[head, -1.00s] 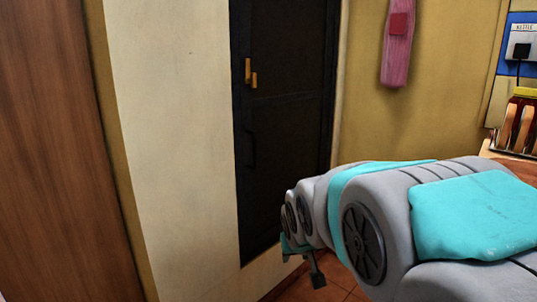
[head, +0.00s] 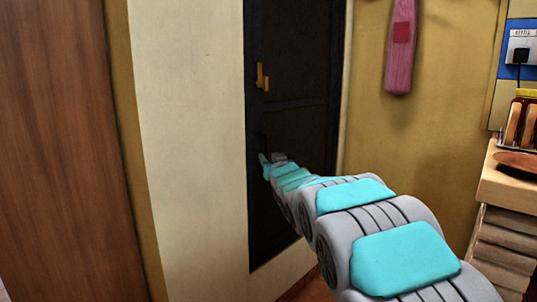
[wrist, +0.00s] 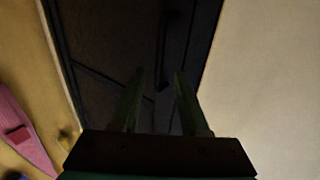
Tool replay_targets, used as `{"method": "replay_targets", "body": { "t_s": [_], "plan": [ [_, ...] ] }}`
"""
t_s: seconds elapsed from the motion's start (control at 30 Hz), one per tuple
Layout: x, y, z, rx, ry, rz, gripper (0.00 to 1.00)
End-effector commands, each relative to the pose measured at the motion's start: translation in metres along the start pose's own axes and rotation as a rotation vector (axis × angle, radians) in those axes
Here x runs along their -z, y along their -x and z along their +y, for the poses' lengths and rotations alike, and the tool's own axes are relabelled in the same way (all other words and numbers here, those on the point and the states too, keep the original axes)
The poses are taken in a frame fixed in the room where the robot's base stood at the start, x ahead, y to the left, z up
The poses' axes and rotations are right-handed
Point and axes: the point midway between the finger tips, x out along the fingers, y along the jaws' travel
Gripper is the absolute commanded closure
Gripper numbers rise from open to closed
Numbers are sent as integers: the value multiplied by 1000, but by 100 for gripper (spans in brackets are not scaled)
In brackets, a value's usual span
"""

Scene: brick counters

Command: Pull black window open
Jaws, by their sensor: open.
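The black window (head: 295,60) is a tall dark panel set in the cream wall, and it looks closed. It also shows in the wrist view (wrist: 105,35). A dark vertical handle (wrist: 164,50) is on the panel; in the head view my arm's end largely covers it. My gripper (head: 265,160) is stretched out toward the panel at handle height. In the wrist view my gripper (wrist: 158,88) has its two fingers apart, with nothing held. The handle's lower end shows between the fingertips; I cannot tell whether they touch it.
A yellow latch (head: 262,77) sits on the panel's left edge above my gripper. A cream wall (head: 190,130) and brown wooden surface (head: 65,150) stand to the left. A pink hanging item (head: 401,50) and a wooden counter (head: 508,190) are to the right.

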Motion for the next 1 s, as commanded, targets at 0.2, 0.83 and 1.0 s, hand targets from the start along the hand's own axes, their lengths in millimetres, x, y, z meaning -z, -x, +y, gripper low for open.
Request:
{"method": "replay_targets", "body": {
  "t_s": [0.2, 0.83, 1.0],
  "plan": [
    [-1, -25, 0, 0, 0, 0, 55],
    [-2, -65, 1, -1, -1, -4, 55],
    [-2, -65, 1, -1, 0, -4, 68]
  ]
}}
